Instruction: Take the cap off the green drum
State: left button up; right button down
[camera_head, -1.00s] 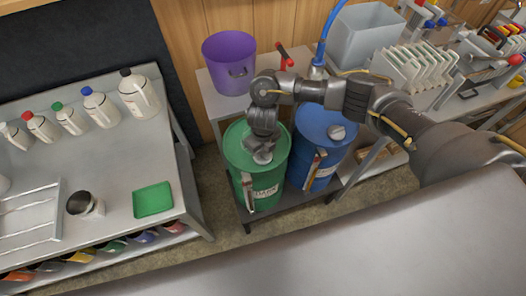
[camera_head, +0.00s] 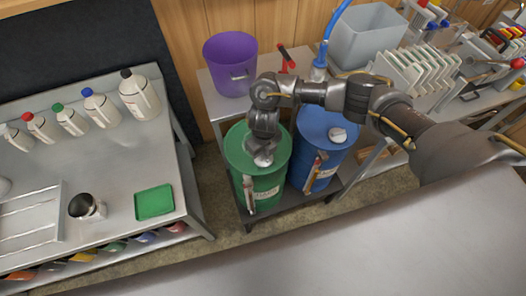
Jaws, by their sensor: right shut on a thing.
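The green drum (camera_head: 268,186) stands upright on a low dark shelf, left of the blue drum. Its cap (camera_head: 263,161) shows as a small grey-white piece on the right side of the drum's top. My right gripper (camera_head: 264,152) points down onto the drum's top and is shut on the cap. The fingers hide part of the cap, and I cannot tell whether it is seated or lifted. My left gripper is not in view.
The blue drum (camera_head: 327,134) with its own pale cap (camera_head: 338,134) stands close on the right. A purple bucket (camera_head: 230,66) and a grey bin (camera_head: 364,42) sit behind. A bench with several jugs and a green tray (camera_head: 154,202) is at left.

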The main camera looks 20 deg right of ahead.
jog(key=shift+d+r+p, duration=0.15)
jog(key=shift+r+p, duration=0.3)
jog(key=shift+r, duration=0.1)
jog(key=shift+r+p, duration=0.75)
jog(key=shift+r, duration=0.25)
jog(key=shift+w+r+n, duration=0.15)
jog(key=shift+r+n, duration=0.25)
jog(key=s+d+r+n+b, duration=0.1)
jog(key=s+d+r+n, duration=0.1)
jog(key=r+n, duration=0.8)
jog(key=s+d+r+n, duration=0.1)
jog(key=d+r+n, duration=0.2)
jog(key=r+n, duration=0.6)
jog(key=s+d+r+n, duration=0.2)
jog(key=s+d+n, duration=0.2)
jog(key=n, duration=0.7)
jog(key=shift+s+d+r+n, duration=0.15)
jog(key=shift+s+r+n, duration=0.15)
jog(key=shift+s, duration=0.9)
